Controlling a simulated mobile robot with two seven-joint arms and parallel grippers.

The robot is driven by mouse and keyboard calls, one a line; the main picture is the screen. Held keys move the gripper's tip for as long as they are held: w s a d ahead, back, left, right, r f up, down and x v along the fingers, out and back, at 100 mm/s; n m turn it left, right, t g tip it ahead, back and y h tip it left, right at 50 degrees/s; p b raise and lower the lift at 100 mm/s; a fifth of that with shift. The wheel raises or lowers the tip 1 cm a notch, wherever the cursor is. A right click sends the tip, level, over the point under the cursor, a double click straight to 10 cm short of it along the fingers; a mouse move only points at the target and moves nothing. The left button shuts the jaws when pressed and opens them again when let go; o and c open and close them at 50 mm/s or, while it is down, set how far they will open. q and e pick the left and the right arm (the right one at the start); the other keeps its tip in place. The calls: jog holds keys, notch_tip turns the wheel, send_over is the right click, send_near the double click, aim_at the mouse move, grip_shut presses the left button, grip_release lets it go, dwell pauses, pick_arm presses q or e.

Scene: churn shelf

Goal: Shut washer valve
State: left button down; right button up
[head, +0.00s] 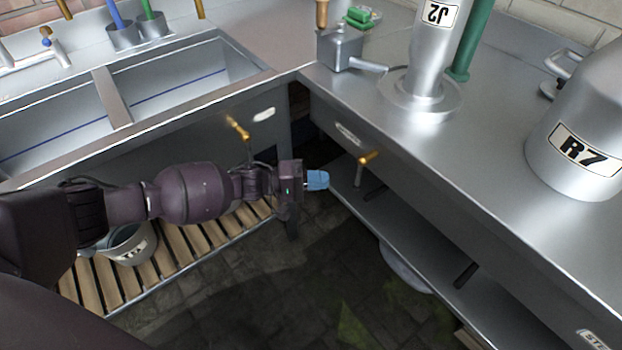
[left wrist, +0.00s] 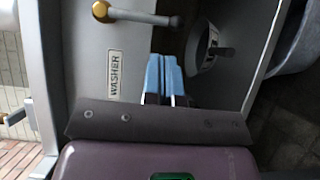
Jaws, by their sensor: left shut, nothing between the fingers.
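The washer valve (head: 368,157) is on the front panel of the right-hand counter, below a small pale label too small to read. It has a brass body and a grey lever hanging down. In the left wrist view the valve (left wrist: 140,16) is at the top edge, beside a plate reading WASHER (left wrist: 115,75). My left gripper (head: 318,180) has blue fingers and is left of the lever, apart from it. In the left wrist view its fingers (left wrist: 165,75) are together with nothing between them. My right gripper is not in view.
A second brass valve (head: 238,127) is on the sink front, behind my left arm. A lower shelf (head: 400,240) runs under the right counter. A slatted rack (head: 200,240) holds a grey bucket (head: 130,245). A box with a lever (head: 345,50) stands on the counter. Floor below is open.

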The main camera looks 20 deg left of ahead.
pick_arm(q)
jog(key=x, duration=0.5)
jog(key=shift+w+d+b, duration=0.15)
jog(key=shift+d+b, duration=0.1)
jog(key=shift+b, duration=0.15)
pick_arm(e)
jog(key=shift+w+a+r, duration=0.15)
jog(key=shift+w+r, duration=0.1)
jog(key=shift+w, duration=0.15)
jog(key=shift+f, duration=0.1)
